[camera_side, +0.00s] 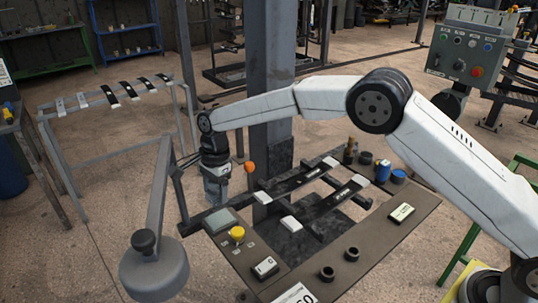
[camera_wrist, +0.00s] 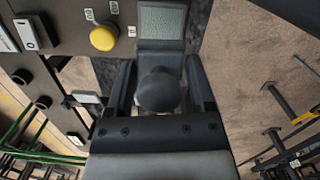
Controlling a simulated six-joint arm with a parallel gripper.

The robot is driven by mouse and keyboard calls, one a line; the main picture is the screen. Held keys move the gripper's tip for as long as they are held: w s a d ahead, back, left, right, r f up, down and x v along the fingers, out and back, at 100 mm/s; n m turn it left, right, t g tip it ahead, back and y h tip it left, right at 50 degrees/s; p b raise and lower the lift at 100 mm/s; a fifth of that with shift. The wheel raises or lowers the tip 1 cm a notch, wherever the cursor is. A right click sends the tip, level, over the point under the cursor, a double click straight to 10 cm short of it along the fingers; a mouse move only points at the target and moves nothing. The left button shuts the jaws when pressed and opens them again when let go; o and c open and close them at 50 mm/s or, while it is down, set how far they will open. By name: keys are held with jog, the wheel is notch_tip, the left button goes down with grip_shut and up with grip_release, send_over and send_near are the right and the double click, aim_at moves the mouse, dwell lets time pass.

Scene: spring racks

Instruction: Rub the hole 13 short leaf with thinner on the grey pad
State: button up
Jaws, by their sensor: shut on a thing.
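My gripper (camera_side: 215,192) points down at the left end of the bench, close to the grey pad (camera_side: 221,220). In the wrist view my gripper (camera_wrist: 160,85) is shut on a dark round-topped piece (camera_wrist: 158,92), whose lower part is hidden. The grey pad (camera_wrist: 162,22) shows just beyond the fingertips; I cannot tell whether the piece touches it. Dark leaves with white ends (camera_side: 292,181) lie across the bench frame. More leaves lie on the rear rack (camera_side: 112,96). I cannot tell which is the hole 13 short leaf.
A yellow button (camera_side: 238,234) sits beside the pad. A blue can (camera_side: 383,171) and small jars stand at the bench's far right. A grey round-headed fixture with a black knob (camera_side: 143,241) stands in front at left. An orange ball (camera_side: 249,167) is right of my gripper.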

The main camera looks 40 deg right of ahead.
aim_at(219, 220)
jog(key=shift+f, duration=0.15)
jog(key=shift+f, duration=2.85)
jog(key=shift+f, duration=0.55)
jog(key=shift+r, duration=0.1)
jog(key=shift+c, duration=0.2)
jog(key=shift+r, duration=3.45)
jog(key=shift+d, duration=0.15)
